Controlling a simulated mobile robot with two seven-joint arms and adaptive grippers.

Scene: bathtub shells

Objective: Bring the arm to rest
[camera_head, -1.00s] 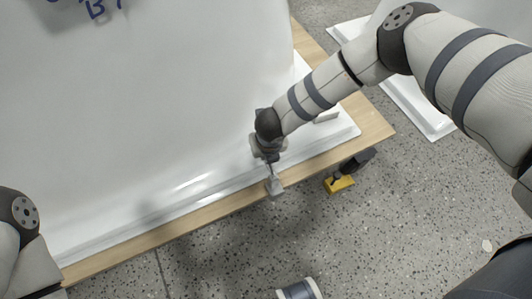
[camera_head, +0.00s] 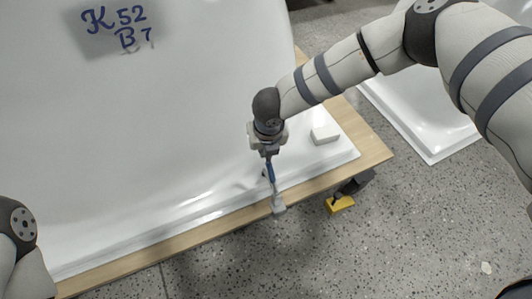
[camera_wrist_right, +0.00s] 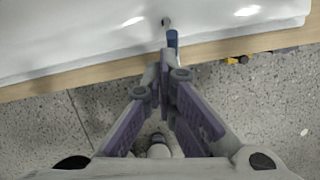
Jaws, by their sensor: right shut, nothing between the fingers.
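My right arm reaches in from the upper right in the head view. Its gripper (camera_head: 268,150) is above the front rim of the white shell and the wooden edge. In the wrist view the right gripper's fingers (camera_wrist_right: 166,68) are together and empty. A tool with a blue handle (camera_head: 271,172) and a pale grey end (camera_head: 278,205) lies at the wooden edge just beyond the gripper. Its blue part also shows in the wrist view (camera_wrist_right: 173,40), beyond the fingertips, which partly hide the tool. Only a part of my left arm shows at the left edge, without its gripper.
The white shell (camera_head: 150,130), marked "K52 B7", fills the left. A small white block (camera_head: 325,134) rests near its right corner. The wooden support (camera_head: 365,148) edges the shell. A yellow and dark item (camera_head: 341,204) is beside it. Another white shell (camera_head: 425,130) is at right.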

